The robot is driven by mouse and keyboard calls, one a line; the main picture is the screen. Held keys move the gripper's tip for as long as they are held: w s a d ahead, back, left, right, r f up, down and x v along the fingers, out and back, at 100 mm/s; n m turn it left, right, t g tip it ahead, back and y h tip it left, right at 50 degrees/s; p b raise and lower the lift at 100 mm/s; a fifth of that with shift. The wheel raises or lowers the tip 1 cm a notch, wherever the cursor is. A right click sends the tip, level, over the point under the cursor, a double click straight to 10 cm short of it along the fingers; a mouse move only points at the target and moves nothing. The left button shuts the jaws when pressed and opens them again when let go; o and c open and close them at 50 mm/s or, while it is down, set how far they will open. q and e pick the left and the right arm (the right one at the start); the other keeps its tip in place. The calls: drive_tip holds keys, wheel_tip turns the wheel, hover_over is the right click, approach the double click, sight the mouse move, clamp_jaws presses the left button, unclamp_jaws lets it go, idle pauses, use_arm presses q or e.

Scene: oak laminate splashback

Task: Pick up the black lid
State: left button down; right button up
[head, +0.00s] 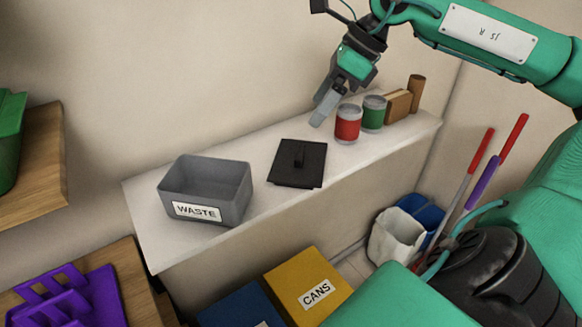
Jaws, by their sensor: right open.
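The black lid (287,168) is a flat dark square with a raised upright handle in its middle. It lies on the white ledge (252,236), between the grey bin and the red can. My right gripper (318,122) is open and empty, above the back of the ledge. It is behind and to the right of the lid, just left of the red can, with its fingers pointing down. It is apart from the lid. My left gripper does not show.
A grey bin labelled WASTE (238,206) stands open left of the lid. A red can (347,125), a green can (373,114), a brown box (396,107) and a brown cylinder (416,92) line the ledge's right end. A yellow CANS box (295,275) stands below.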

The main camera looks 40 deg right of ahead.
drive_tip(key=d+h, duration=0.2)
drive_tip(key=d, duration=0.1)
hover_over(300, 152)
drive_tip(key=s+d, duration=0.2)
drive_tip(key=d, duration=0.1)
drive_tip(key=f, duration=0.7)
drive_tip(key=shift+s+a+f, duration=0.1)
drive_tip(key=shift+s+a, duration=0.1)
drive_tip(key=shift+a, duration=0.05)
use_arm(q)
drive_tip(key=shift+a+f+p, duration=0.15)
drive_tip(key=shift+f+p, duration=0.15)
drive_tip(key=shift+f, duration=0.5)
use_arm(e)
drive_tip(key=shift+a+f, duration=0.15)
drive_tip(key=shift+f, duration=0.05)
drive_tip(key=f+p, duration=0.1)
drive_tip(key=w+a+f, duration=0.1)
drive_tip(key=f+p, duration=0.1)
drive_tip(key=shift+w+a+f+p, duration=0.1)
drive_tip(key=shift+w+a+p, duration=0.2)
drive_tip(key=shift+a, duration=0.05)
drive_tip(key=shift+w+f, duration=0.2)
drive_tip(key=shift+f, duration=0.35)
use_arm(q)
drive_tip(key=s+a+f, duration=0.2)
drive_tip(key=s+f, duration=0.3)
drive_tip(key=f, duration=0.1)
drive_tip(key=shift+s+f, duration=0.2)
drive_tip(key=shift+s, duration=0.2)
